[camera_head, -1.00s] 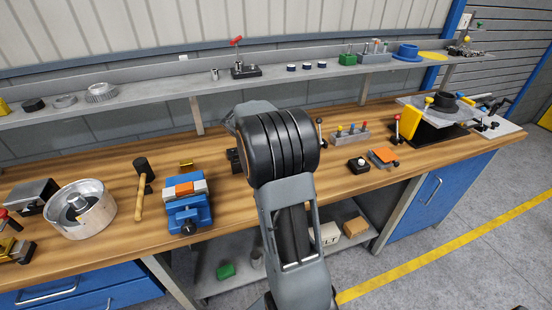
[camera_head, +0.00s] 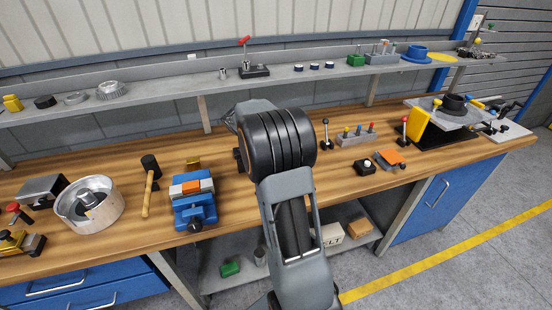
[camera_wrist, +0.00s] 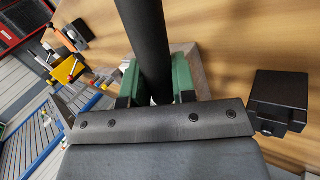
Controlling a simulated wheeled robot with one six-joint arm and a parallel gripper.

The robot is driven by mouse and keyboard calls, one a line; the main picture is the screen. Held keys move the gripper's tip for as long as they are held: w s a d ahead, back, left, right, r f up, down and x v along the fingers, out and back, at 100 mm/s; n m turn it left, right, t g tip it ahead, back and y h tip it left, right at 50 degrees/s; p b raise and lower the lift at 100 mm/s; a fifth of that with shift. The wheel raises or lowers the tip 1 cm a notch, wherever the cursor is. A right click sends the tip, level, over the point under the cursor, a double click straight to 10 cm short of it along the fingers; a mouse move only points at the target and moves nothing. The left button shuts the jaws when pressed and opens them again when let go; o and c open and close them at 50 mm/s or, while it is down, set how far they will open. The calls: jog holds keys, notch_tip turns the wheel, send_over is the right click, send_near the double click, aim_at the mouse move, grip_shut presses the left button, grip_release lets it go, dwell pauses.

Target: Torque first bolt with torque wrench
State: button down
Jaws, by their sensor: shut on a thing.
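My gripper (camera_wrist: 156,84) shows in the wrist view with its two green-padded fingers shut on a dark rod-shaped tool, which looks like the torque wrench handle (camera_wrist: 147,38). The rod runs up out of the picture, so its head is hidden. In the head view my own arm covers the gripper and the tool. The clutch assembly (camera_head: 455,103), with a black hub on a grey plate, stands at the right end of the bench beside a yellow block (camera_head: 419,122). The first bolt is too small to tell apart. My gripper is well apart from the assembly.
The wooden bench (camera_head: 330,180) also holds a blue vise (camera_head: 195,211), a mallet (camera_head: 150,183), a silver drum (camera_head: 90,205), a rack of coloured-top pins (camera_head: 357,137) and a black box with a white button (camera_head: 366,167). A shelf (camera_head: 180,90) runs behind. A black block (camera_wrist: 280,95) lies close right in the wrist view.

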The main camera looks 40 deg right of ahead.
jog(key=shift+w+a, duration=0.1)
dwell(0.4)
jog(key=shift+w+a+m+g+y+p, duration=0.3)
jog(key=shift+w+a+m+p, duration=0.3)
jog(key=shift+m, duration=0.2)
jog(key=shift+w+a, duration=0.15)
jog(key=shift+a, duration=0.05)
jog(key=shift+w+a+m+g+y+p, duration=0.35)
jog(key=shift+w+a+m+p, duration=0.25)
jog(key=shift+w+m, duration=0.2)
jog(key=shift+w+a+m+g+y+p, duration=0.25)
jog(key=shift+w+a+m+y+p, duration=0.2)
jog(key=shift+w+m+p, duration=0.4)
jog(key=shift+w+r, duration=0.1)
jog(key=shift+w, duration=0.05)
dwell(0.4)
